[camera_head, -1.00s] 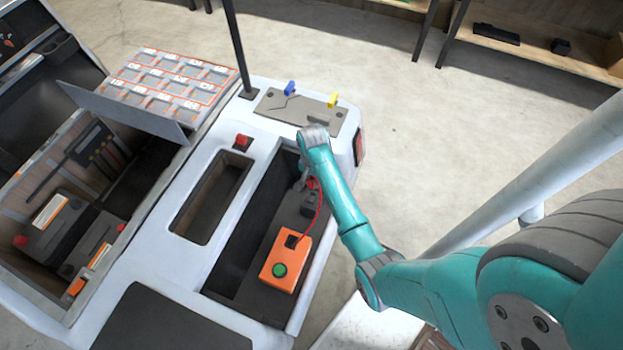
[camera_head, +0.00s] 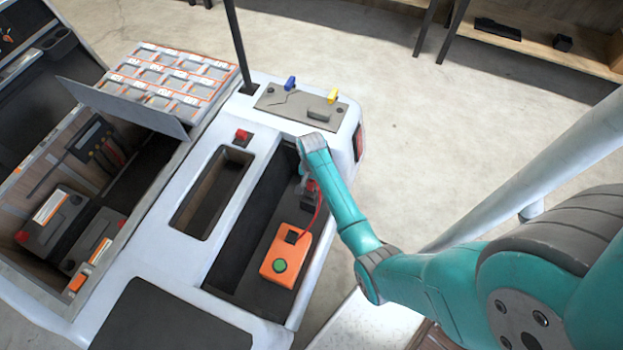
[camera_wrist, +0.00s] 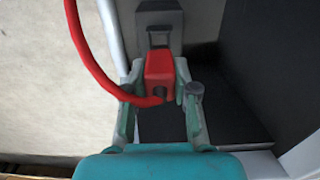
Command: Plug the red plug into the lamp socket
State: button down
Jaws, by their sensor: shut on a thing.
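My gripper (camera_wrist: 160,72) is shut on the red plug (camera_wrist: 159,68), one finger on each side, in the wrist view. A red cable (camera_wrist: 86,48) loops from the plug to the left. A dark grey block (camera_wrist: 158,27), which looks like the lamp socket, lies straight ahead of the plug. The plug's front meets or nearly meets it; I cannot tell whether it is inserted. In the head view my gripper (camera_head: 307,184) is low in the cart's long recess, partly hidden by my arm, above the dark block (camera_head: 310,201).
An orange box (camera_head: 287,252) with a green button (camera_head: 279,265) sits in the recess (camera_head: 240,255), whose walls are close around my gripper. A plate (camera_head: 300,108) with blue and yellow levers is beyond it. A black pole (camera_head: 237,45) stands at the back.

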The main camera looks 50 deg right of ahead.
aim_at(311, 188)
jog(key=shift+f, duration=0.4)
jog(key=shift+f, duration=1.65)
dwell(1.1)
jog(key=c, duration=0.8)
grip_release()
jog(key=shift+r, duration=0.1)
notch_tip(311, 188, up, 12)
jog(key=shift+f, duration=0.1)
